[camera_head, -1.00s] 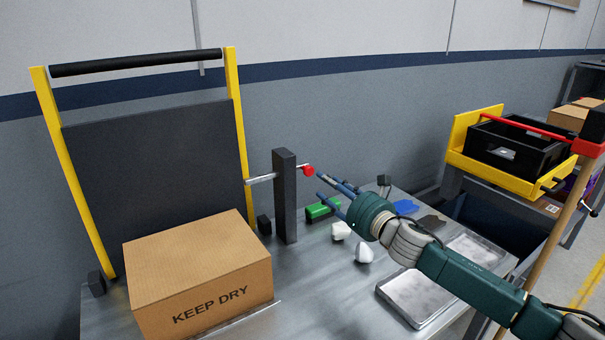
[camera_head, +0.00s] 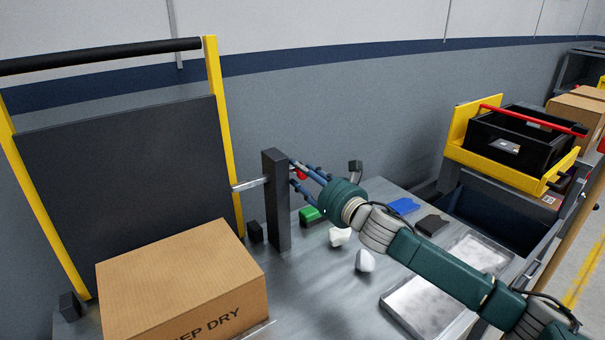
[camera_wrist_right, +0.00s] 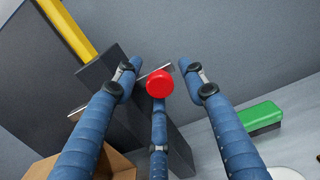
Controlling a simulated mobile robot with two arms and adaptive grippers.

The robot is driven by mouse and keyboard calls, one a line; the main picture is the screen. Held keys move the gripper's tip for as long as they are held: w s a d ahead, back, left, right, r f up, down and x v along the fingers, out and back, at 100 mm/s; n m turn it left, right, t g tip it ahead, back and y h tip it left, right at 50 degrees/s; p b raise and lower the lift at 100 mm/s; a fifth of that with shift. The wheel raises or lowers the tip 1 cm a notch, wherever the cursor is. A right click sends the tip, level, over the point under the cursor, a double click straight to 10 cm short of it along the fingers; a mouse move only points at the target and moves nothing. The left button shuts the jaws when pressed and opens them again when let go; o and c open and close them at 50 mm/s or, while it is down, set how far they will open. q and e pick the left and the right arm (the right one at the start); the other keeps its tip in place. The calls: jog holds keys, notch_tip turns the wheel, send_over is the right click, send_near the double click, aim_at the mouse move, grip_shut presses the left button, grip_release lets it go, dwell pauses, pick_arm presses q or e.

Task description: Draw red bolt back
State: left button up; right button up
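The red bolt knob (camera_head: 300,174) is at the right end of a silver rod (camera_head: 250,184) that passes through a dark upright post (camera_head: 275,200) toward the yellow-edged dark panel (camera_head: 120,160). My right gripper (camera_head: 293,174) is at the knob, its blue fingers partly hiding it. In the right wrist view the red knob (camera_wrist_right: 159,84) lies between the spread fingers of my right gripper (camera_wrist_right: 155,80), with gaps on both sides; one finger is behind or below it. The gripper is open. My left gripper is not in view.
A cardboard box (camera_head: 180,280) stands on the metal table in front of the panel. A yellow cart with a black bin (camera_head: 510,145) stands at right.

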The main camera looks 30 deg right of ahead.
jog(key=c, duration=0.4)
jog(key=shift+s, duration=0.1)
jog(key=c, duration=0.4)
grip_shut()
jog(key=shift+d, duration=0.15)
jog(key=w+d, duration=0.1)
jog(key=d, duration=0.6)
jog(key=shift+r, duration=0.2)
jog(key=o, duration=0.9)
grip_release()
jog(key=shift+w+d, duration=0.1)
jog(key=shift+c, duration=0.2)
jog(key=shift+o, duration=0.2)
jog(key=shift+f, duration=0.15)
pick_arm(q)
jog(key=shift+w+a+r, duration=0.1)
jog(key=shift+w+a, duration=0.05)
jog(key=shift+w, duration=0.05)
pick_arm(e)
jog(key=shift+w, duration=0.1)
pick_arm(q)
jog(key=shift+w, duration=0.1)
